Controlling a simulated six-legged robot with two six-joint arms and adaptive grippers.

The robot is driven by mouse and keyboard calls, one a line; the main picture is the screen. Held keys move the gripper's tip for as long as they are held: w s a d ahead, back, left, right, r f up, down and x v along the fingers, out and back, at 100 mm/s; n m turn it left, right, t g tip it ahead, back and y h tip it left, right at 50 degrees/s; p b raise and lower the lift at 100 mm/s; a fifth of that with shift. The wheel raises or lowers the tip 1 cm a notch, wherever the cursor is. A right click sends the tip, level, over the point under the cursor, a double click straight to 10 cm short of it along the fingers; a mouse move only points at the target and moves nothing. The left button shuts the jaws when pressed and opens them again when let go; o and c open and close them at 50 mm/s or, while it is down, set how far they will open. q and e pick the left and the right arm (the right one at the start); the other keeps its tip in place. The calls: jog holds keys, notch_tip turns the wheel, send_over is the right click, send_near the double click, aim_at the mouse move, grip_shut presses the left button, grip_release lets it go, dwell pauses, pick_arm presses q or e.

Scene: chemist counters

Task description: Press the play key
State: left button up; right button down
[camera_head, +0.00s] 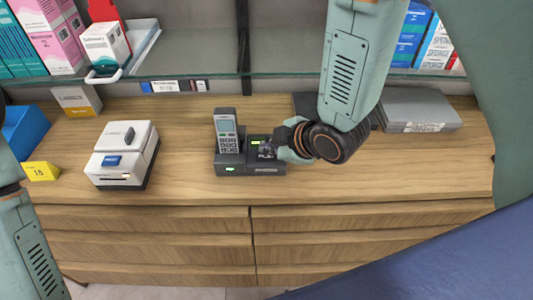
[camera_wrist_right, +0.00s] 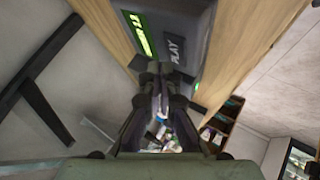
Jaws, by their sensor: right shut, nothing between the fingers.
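A dark answering machine (camera_head: 232,169) with a grey handset (camera_head: 227,128) standing upright in it is on the wooden counter in the head view. My right gripper (camera_head: 266,150) is over the right part of the machine, fingers shut and empty. The wrist view shows the dark key marked PLAY (camera_wrist_right: 180,50) beside a lit green display (camera_wrist_right: 141,34). The shut fingertips (camera_wrist_right: 155,68) appear at the near left edge of this key; I cannot tell whether they touch it. In the head view the gripper hides the key. My left arm shows at the lower left, without its gripper.
A white card-reader-like device (camera_head: 121,166) stands left of the machine, with a yellow tag (camera_head: 41,171) further left. A grey flat case (camera_head: 420,110) lies at the right. A glass shelf (camera_head: 190,76) with boxes runs behind. The counter's front strip is clear.

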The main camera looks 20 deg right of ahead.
aim_at(269, 159)
notch_tip(269, 159, up, 5)
jog(key=p, duration=0.4)
jog(key=shift+r+p, duration=0.1)
jog(key=shift+p, duration=0.25)
dwell(0.6)
